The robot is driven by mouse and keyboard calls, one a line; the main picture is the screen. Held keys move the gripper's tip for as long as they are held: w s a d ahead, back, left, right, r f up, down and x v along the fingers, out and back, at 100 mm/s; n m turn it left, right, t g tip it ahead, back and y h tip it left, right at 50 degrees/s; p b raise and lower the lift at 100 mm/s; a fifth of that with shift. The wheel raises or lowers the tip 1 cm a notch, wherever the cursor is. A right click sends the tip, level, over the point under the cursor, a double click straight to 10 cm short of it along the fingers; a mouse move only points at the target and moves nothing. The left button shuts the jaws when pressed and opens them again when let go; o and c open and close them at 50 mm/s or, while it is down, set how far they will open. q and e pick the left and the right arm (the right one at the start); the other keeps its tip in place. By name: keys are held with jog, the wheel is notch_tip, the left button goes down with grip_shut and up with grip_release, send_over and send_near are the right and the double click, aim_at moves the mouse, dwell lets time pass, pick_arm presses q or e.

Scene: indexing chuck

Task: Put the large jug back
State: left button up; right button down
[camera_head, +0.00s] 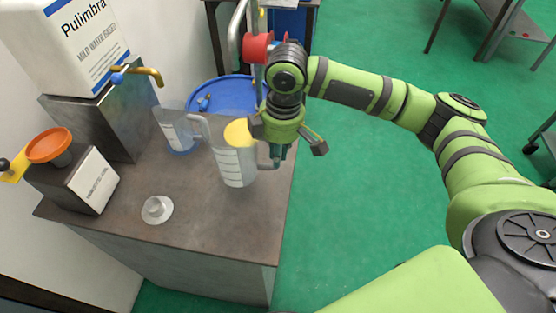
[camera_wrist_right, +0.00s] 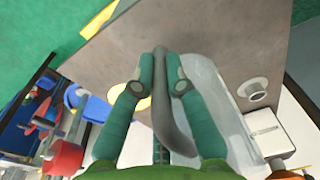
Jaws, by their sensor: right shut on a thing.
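The large jug (camera_head: 235,165) is clear with white measuring marks and stands upright at the right part of the grey bench. I cannot tell whether its base touches the top. My right gripper (camera_head: 276,158) is shut on its handle at the jug's right side. In the right wrist view the fingers (camera_wrist_right: 163,90) close around the grey handle (camera_wrist_right: 168,115), and the clear jug body (camera_wrist_right: 215,85) is partly hidden behind the right finger. A yellow patch (camera_head: 240,132) shows at the jug's top; I cannot tell if it is inside or behind. My left gripper is not in view.
A smaller clear jug (camera_head: 178,132) stands behind left on the bench (camera_head: 215,225). A box with an orange funnel (camera_head: 50,144), a round metal piece (camera_head: 157,209) and a white container with a tap (camera_head: 65,40) are left. A blue drum (camera_head: 225,92) is behind. The front bench top is clear.

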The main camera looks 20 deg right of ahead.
notch_tip(320, 180, down, 4)
jog(key=shift+s+r+p, duration=0.1)
jog(key=shift+r+p, duration=0.15)
jog(key=shift+p, duration=0.2)
jog(key=shift+f, duration=0.3)
jog(key=c, duration=1.3)
grip_release()
jog(key=shift+o, duration=0.2)
jog(key=shift+r, duration=0.35)
jog(key=r, duration=0.4)
jog(key=r+b, duration=0.1)
jog(key=r, duration=0.2)
jog(key=d+r+b, duration=0.1)
jog(key=r, duration=0.3)
jog(key=shift+s+r, duration=0.1)
jog(key=shift+r, duration=0.2)
